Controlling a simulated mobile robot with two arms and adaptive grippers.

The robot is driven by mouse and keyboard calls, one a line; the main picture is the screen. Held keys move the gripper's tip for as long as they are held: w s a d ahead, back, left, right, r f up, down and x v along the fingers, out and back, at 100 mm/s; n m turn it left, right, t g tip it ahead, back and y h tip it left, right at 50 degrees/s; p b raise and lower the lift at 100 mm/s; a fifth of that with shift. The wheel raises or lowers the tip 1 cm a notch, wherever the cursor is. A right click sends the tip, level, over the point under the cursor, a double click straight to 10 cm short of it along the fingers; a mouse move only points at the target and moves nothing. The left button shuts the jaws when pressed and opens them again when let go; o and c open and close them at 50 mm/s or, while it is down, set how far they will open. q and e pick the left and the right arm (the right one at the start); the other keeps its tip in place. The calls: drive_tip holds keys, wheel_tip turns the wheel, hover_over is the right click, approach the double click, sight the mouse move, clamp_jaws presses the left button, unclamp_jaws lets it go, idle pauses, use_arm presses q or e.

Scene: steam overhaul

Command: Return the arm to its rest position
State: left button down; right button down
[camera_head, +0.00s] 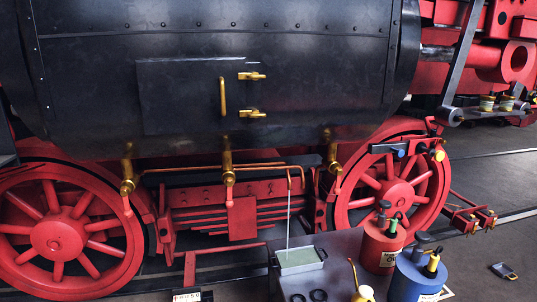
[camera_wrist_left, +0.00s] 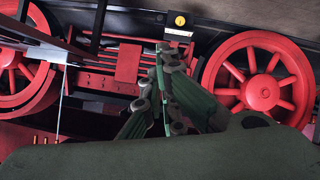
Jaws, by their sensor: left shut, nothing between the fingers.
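In the left wrist view my left gripper (camera_wrist_left: 166,62) shows dark green, jointed fingers drawn together, shut and empty. It is seen in front of the red underframe (camera_wrist_left: 118,88), between two red wheels. The dark green body of the gripper fills the lower part of that view. Neither of my arms shows in the head view. My right gripper is in neither view.
The black locomotive boiler (camera_head: 300,85) spans the head view, above red wheels (camera_head: 57,235). A grey work table (camera_head: 345,250) at the bottom carries a metal tray (camera_head: 300,262), a red can (camera_head: 378,248) and a blue can (camera_head: 412,280). A padlock (camera_head: 504,270) lies on the floor.

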use_arm(q)
drive_tip(key=s+d+f+m+g, duration=0.2)
drive_tip(key=s+f+g, duration=0.1)
drive_tip(key=s+f, duration=0.7)
drive_tip(key=s+f+m+g, duration=0.1)
drive_tip(key=s+f, duration=0.3)
drive_tip(key=s, duration=0.8)
drive_tip(key=s+f+m+g, duration=0.2)
drive_tip(key=s+f+g, duration=0.2)
drive_tip(key=s, duration=0.9)
drive_tip(key=s+d+f+m+g+h, duration=0.1)
drive_tip(key=s+f+m+g, duration=0.1)
drive_tip(key=s, duration=1)
wheel_tip(320, 180, down, 3)
drive_tip(key=shift+s+r+g, duration=0.1)
drive_tip(key=shift+s+g, duration=0.3)
drive_tip(key=shift+g, duration=0.1)
drive_tip(key=shift+d, duration=0.1)
